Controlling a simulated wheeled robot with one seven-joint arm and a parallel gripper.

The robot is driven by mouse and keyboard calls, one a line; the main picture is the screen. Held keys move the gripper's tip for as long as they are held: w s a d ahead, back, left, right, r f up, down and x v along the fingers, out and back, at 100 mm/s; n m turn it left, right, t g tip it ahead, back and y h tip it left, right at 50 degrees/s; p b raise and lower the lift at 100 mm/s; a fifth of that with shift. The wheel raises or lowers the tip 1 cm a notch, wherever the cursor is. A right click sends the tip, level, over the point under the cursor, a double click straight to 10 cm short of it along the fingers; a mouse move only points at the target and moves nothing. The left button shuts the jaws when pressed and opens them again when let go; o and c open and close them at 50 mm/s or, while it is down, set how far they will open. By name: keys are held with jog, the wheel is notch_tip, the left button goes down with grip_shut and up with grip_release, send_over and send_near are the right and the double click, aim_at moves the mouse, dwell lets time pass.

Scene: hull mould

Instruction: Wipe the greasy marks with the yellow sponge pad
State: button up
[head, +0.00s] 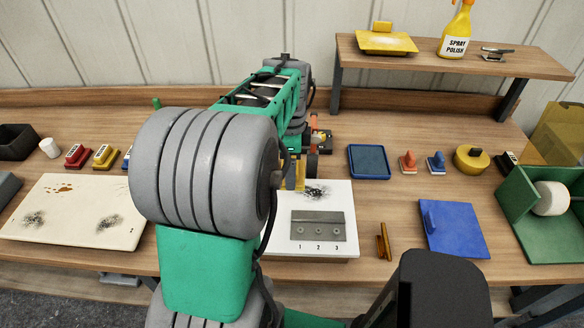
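A cream panel (72,212) at left bears two dark greasy smudges (108,222) and a brown speckled stain (64,188). A white board (338,198) in the middle has a black smudge (316,192) near its top. A yellow block with a dark top (105,157) stands behind the cream panel, between a red one and a partly hidden blue one. A larger yellow pad with a handle (386,42) lies on the raised shelf. My gripper (306,172) is over the back of the white board, mostly hidden by my arm. Yellow shows there beside the smudge; its opening is unclear.
A grey plate (318,226) marked 1, 2, 3 lies on the white board. A blue tray (369,161), a blue panel (452,229) and a green box (518,210) holding a white roll stand right. A spray bottle (456,32) stands on the shelf (440,62).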

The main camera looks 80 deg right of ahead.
jog(key=shift+r, duration=0.4)
jog(key=shift+r+p, duration=1.1)
jog(key=shift+r, duration=0.4)
